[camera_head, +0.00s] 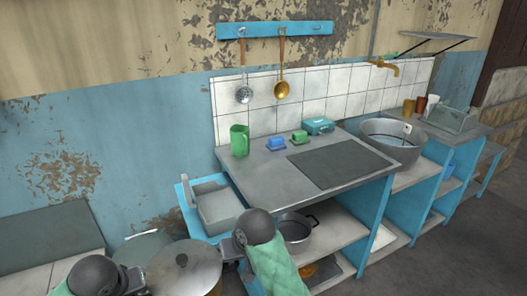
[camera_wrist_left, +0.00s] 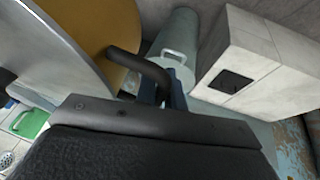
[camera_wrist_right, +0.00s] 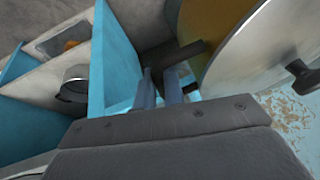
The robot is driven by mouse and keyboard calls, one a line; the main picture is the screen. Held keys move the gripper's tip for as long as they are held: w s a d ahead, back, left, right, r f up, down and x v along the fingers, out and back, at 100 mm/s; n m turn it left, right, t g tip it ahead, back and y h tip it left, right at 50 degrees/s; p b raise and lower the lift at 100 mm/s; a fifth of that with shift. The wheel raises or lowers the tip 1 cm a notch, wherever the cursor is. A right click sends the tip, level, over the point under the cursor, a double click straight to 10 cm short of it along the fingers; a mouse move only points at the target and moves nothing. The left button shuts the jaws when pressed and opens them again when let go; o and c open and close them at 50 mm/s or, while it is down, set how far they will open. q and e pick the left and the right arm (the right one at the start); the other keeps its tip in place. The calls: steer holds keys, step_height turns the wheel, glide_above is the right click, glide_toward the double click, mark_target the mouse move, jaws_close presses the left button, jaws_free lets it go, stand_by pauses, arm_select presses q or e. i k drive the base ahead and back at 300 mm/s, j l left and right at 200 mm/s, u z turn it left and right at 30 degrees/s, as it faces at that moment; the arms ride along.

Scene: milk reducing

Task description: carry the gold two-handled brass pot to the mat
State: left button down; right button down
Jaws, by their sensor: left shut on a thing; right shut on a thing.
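The gold two-handled brass pot (camera_head: 190,282) is at the bottom of the head view, with its grey lid (camera_head: 182,268) on. Its gold wall also shows in the left wrist view (camera_wrist_left: 112,22) and the right wrist view (camera_wrist_right: 205,22). My left gripper (camera_head: 137,281) is shut on one dark handle (camera_wrist_left: 140,66). My right gripper (camera_head: 231,249) is shut on the opposite handle (camera_wrist_right: 178,54). The dark grey mat (camera_head: 340,163) lies flat and bare on the counter, up and right of the pot. The pot's underside is hidden.
The blue-framed counter (camera_head: 262,182) holds a green jug (camera_head: 239,140), small blue and green items and a teal box (camera_head: 318,126) behind the mat. A grey dish tray (camera_head: 217,204) stands left of the counter. A metal pot (camera_head: 294,230) sits on the shelf below.

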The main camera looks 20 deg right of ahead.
mark_target(344, 163)
steer(key=l, duration=2.1)
steer(key=l+u, duration=0.1)
steer(key=l, duration=1.95)
steer(key=k, duration=0.05)
